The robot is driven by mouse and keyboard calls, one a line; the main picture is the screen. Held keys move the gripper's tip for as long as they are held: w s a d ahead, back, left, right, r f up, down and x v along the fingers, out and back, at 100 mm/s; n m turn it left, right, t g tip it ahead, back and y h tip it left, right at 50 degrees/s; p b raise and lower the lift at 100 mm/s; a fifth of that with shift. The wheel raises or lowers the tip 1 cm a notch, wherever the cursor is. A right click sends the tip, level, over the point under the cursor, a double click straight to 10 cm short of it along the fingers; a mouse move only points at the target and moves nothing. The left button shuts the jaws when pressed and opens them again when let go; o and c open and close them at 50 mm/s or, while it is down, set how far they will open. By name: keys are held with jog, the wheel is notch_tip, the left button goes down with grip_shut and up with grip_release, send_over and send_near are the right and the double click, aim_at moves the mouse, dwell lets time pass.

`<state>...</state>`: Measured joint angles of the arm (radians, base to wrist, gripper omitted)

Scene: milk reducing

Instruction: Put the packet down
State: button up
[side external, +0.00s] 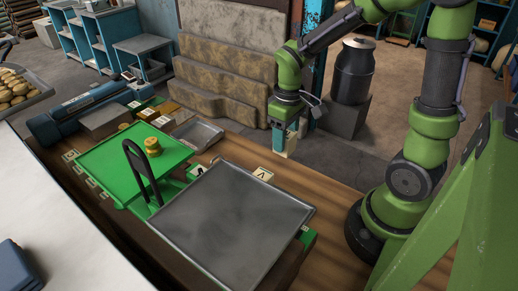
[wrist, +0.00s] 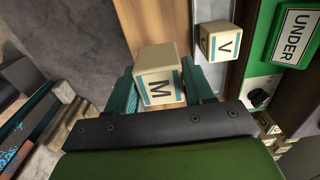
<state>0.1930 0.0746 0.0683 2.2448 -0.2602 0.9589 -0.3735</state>
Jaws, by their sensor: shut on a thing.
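The packet (side external: 292,148) shows only partly below the fingers in the side view. Its underside is hidden, so I cannot tell whether it touches the bench. A second cream packet (wrist: 220,40) marked V stands apart from it in the wrist view.
A metal tray (side external: 197,134) lies behind. A green UNDER sign (wrist: 295,35) is near packet V. Bare wood (side external: 325,185) lies right of the grey plate.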

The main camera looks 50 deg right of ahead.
notch_tip(320, 180, down, 8)
jog(key=shift+w+r, duration=0.15)
dwell(0.4)
jog(key=shift+f, duration=0.2)
jog(key=o, duration=1.2)
jog(key=shift+c, duration=0.2)
